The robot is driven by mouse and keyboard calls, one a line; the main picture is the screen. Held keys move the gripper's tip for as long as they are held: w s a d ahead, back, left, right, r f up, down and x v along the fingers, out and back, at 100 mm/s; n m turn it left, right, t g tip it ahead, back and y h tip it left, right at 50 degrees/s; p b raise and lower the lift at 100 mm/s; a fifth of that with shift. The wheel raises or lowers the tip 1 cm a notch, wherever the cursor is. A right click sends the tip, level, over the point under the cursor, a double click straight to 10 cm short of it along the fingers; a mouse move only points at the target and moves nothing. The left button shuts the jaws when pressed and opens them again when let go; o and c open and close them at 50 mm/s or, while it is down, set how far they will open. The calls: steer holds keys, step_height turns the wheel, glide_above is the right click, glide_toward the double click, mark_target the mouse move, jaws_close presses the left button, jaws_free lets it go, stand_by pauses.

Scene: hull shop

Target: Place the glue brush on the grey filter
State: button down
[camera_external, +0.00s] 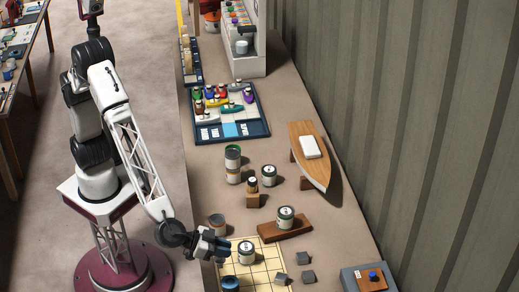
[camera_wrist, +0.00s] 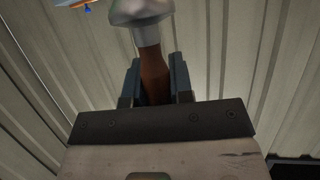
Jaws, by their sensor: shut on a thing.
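My gripper (camera_external: 222,246) is low over the near left part of the bench, beside the cream grid mat (camera_external: 262,270). In the wrist view my gripper (camera_wrist: 156,75) is shut on the brown handle of what looks like the glue brush (camera_wrist: 153,62). Its wider pale grey end points away from me, toward the top edge. I cannot make out the brush in the external view. Small grey blocks (camera_external: 308,276) lie on and beside the mat. I cannot tell whether one of them is the grey filter.
A tin (camera_external: 246,253) stands on the mat near my gripper, and another tin (camera_external: 286,217) stands on a brown board (camera_external: 284,231). A wooden boat hull (camera_external: 313,170) lies farther back. A grey box with a blue knob (camera_external: 373,275) is at the near right. A ribbed wall (camera_external: 430,130) borders the bench.

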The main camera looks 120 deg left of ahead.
steer(key=w, duration=0.2)
steer(key=w+d, duration=0.1)
steer(key=w, duration=0.1)
steer(key=shift+w+f, duration=0.2)
steer(key=shift+f, duration=1.75)
steer(key=shift+f, duration=0.15)
steer(key=c, duration=1)
jaws_free()
